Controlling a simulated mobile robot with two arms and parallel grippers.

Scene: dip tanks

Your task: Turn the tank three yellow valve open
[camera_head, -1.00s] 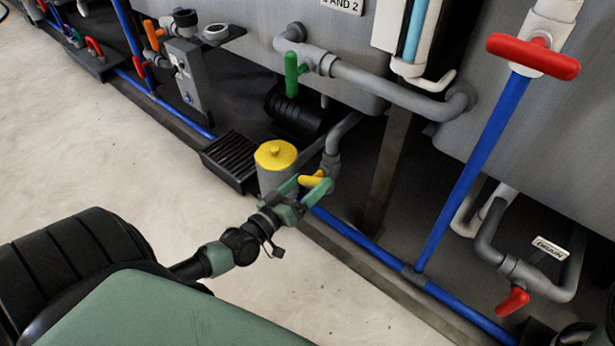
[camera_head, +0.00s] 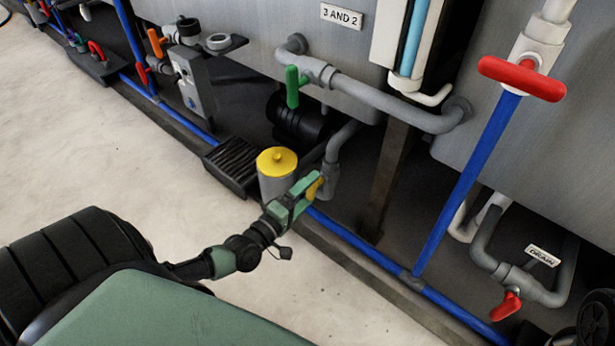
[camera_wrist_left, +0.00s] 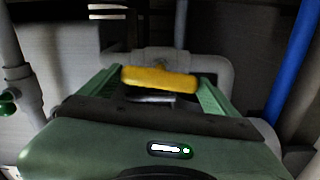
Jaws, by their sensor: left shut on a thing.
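The yellow valve handle (camera_head: 315,188) sits on the grey pipe (camera_head: 334,165) that comes down below the tank labelled "3 AND 2". My left gripper (camera_head: 308,187) is shut on this handle, with its green fingers at the handle's ends. In the left wrist view, the yellow handle (camera_wrist_left: 159,78) lies crosswise between the two fingertips of the left gripper (camera_wrist_left: 157,88). The valve body behind it is partly hidden. My right gripper is not in view.
A yellow-lidded canister (camera_head: 277,161) stands just left of my left gripper. A green-handled valve (camera_head: 292,86) is above, and a red drain handle (camera_head: 506,306) is at lower right. A blue pipe (camera_head: 360,238) runs along the floor edge. Pale floor is clear at left.

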